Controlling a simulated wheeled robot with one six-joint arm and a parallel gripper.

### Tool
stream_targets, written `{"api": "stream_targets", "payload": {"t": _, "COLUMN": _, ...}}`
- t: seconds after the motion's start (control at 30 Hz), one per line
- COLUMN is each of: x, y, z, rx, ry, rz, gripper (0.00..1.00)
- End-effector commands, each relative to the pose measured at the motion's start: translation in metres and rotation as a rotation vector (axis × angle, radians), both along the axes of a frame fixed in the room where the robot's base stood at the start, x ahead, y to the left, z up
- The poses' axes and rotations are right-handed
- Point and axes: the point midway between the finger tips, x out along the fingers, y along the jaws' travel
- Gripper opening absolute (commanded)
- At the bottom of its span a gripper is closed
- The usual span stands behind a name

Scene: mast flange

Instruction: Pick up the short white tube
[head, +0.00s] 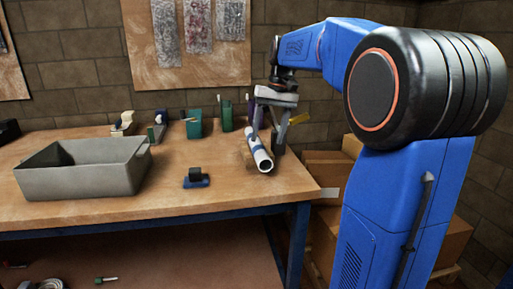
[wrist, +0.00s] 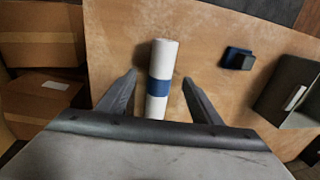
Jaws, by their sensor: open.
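The short white tube (head: 259,153) has a blue band and lies near the right end of the workbench in the head view. In the wrist view the white tube (wrist: 163,62) runs lengthwise between the jaws, with its blue band near the fingertips. My gripper (head: 267,140) points down over the tube with a finger on each side. In the wrist view my gripper (wrist: 158,85) is open, with a visible gap between each finger and the tube. The tube's rear part is hidden behind the gripper body.
A grey bin (head: 88,179) stands at the left of the wooden workbench (head: 150,208). A small blue and black item (head: 195,178) lies between bin and tube. Green cups (head: 193,123) and other small items stand along the back. Cardboard boxes (head: 324,166) sit beyond the bench's right edge.

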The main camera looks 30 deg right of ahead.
Motion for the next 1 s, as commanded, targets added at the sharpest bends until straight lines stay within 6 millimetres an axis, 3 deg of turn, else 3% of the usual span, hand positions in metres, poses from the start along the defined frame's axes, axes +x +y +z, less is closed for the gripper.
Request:
{"api": "stream_targets", "payload": {"t": 0.33, "x": 0.003, "y": 0.005, "z": -0.025, "rx": 0.000, "ry": 0.000, "rz": 0.000, "gripper": 0.59}}
{"api": "stream_targets", "payload": {"t": 0.63, "x": 0.008, "y": 0.013, "z": -0.061, "rx": 0.000, "ry": 0.000, "rz": 0.000, "gripper": 0.59}}
{"api": "stream_targets", "payload": {"t": 0.97, "x": 0.009, "y": 0.014, "z": -0.067, "rx": -0.001, "ry": -0.002, "rz": 0.000, "gripper": 0.59}}
{"api": "stream_targets", "payload": {"t": 1.0, "x": 0.009, "y": 0.014, "z": -0.067, "rx": -0.001, "ry": -0.002, "rz": 0.000, "gripper": 0.49}}
